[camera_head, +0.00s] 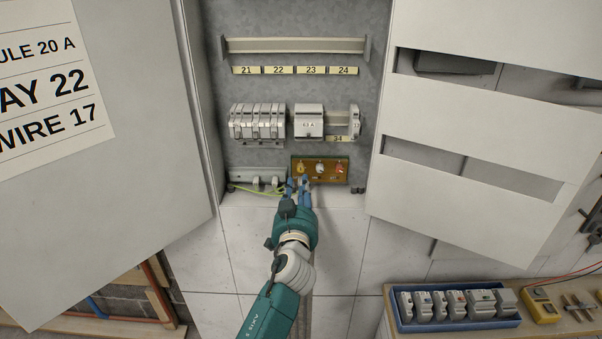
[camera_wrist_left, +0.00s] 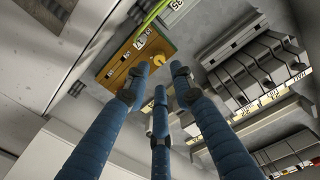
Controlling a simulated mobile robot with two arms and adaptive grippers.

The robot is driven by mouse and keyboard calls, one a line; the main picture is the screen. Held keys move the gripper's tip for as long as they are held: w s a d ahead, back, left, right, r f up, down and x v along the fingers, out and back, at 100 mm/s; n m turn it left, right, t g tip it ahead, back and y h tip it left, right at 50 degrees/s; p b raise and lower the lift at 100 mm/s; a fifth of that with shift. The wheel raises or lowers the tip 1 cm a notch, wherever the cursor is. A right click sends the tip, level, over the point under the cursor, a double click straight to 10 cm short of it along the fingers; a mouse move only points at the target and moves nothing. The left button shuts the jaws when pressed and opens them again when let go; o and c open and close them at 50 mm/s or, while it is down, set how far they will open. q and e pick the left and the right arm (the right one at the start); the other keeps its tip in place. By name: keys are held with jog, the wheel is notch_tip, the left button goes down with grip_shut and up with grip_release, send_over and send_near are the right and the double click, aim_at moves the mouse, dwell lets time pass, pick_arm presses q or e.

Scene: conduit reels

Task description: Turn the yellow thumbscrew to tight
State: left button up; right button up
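The yellow thumbscrew (camera_head: 301,168) sits at the left end of a brown block (camera_head: 329,178) low in the open cabinet. A white knob (camera_head: 320,168) and a red one (camera_head: 340,169) sit to its right. My left gripper (camera_head: 298,182) reaches up from below, its blue fingers just under the yellow thumbscrew. In the left wrist view, its three fingers (camera_wrist_left: 160,76) are apart, pointing at the brown block (camera_wrist_left: 118,66). A small yellow part (camera_wrist_left: 158,60) shows near the fingertips. I cannot tell whether they touch it. My right gripper is in neither view.
Module rows (camera_head: 257,122) and a rail (camera_head: 295,45) are above the block. A green-yellow wire (camera_head: 250,190) lies at its left. Cabinet doors (camera_head: 110,180) flank both sides. A blue tray of modules (camera_head: 458,326) stands on a bench at lower right, beside a yellow meter (camera_head: 541,306).

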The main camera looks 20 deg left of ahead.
aim_at(301, 170)
pick_arm(q)
jog(key=x, duration=0.7)
jog(key=shift+d, duration=0.1)
grip_shut()
